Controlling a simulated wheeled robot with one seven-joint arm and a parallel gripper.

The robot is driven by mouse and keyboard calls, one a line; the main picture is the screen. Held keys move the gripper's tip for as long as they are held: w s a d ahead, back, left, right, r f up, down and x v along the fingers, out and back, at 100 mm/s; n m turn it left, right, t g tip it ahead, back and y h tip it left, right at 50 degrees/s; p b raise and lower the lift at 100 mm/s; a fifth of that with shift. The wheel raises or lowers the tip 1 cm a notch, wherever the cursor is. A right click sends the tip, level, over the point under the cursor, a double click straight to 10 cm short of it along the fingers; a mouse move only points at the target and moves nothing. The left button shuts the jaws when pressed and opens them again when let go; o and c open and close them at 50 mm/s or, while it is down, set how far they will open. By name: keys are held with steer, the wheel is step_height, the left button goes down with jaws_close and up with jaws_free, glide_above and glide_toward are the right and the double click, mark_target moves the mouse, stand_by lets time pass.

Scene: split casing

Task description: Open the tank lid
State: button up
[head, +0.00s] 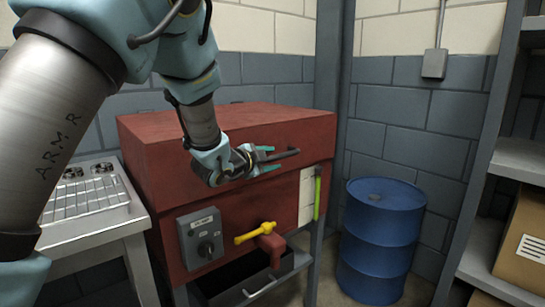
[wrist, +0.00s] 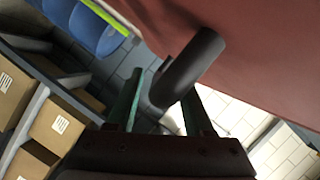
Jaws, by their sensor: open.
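The red tank (head: 165,205) stands against the wall, and its red lid (head: 250,119) lies flat and closed on top. A dark bar handle (head: 288,154) sticks out from the lid's front face. My gripper (head: 270,159) is open at the handle, one finger above it and one below in the head view. In the wrist view, the handle (wrist: 190,68) lies across the gap between the fingertips of my gripper (wrist: 160,90). I cannot tell whether a finger touches it.
A yellow valve lever (head: 255,234), a switch box (head: 201,238) and a green-yellow level gauge (head: 317,195) are on the tank's front. A blue drum (head: 378,245) stands right of it, before shelves with boxes (head: 525,240).

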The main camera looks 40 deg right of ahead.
steer(key=shift+w+d+f, duration=0.1)
steer(key=shift+d+f, duration=0.05)
steer(key=shift+d, duration=0.35)
jaws_close()
stand_by(1.2)
